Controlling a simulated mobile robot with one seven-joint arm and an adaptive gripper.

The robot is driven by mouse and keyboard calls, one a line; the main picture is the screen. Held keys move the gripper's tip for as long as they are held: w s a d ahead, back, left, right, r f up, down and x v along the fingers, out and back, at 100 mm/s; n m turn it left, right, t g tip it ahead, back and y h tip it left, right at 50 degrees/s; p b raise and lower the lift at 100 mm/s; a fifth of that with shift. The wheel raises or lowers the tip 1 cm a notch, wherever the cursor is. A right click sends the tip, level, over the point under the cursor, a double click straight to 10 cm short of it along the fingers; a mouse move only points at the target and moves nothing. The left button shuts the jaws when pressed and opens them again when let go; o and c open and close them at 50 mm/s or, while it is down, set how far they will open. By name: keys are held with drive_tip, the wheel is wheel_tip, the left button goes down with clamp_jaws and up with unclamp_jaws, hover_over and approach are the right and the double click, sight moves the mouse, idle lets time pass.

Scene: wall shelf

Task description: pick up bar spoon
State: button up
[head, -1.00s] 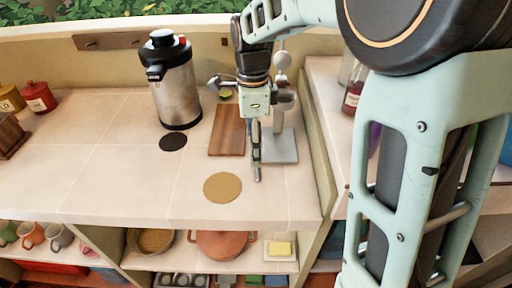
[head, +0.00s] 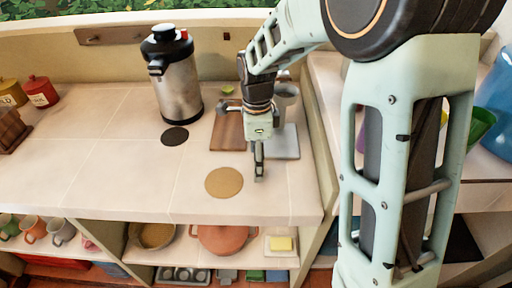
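My gripper (head: 259,176) points down over the tiled counter (head: 120,175), in front of the wooden board and just right of the round tan mat. I see it nearly edge-on, so I cannot tell whether its fingers are open or shut. I cannot make out a bar spoon for certain. A small metallic thing (head: 229,104) lies behind the wooden board, partly hidden by my wrist, and its kind is unclear.
A steel airpot (head: 179,85) stands behind a round black mat (head: 174,136). The wooden board (head: 228,132) and a grey-based device (head: 287,142) flank my wrist. A tan mat (head: 223,183) lies in front. A raised divider (head: 322,155) bounds the right. The left counter is mostly clear.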

drive_tip(key=shift+s, duration=0.1)
drive_tip(key=c, duration=0.8)
drive_tip(key=shift+c, duration=0.4)
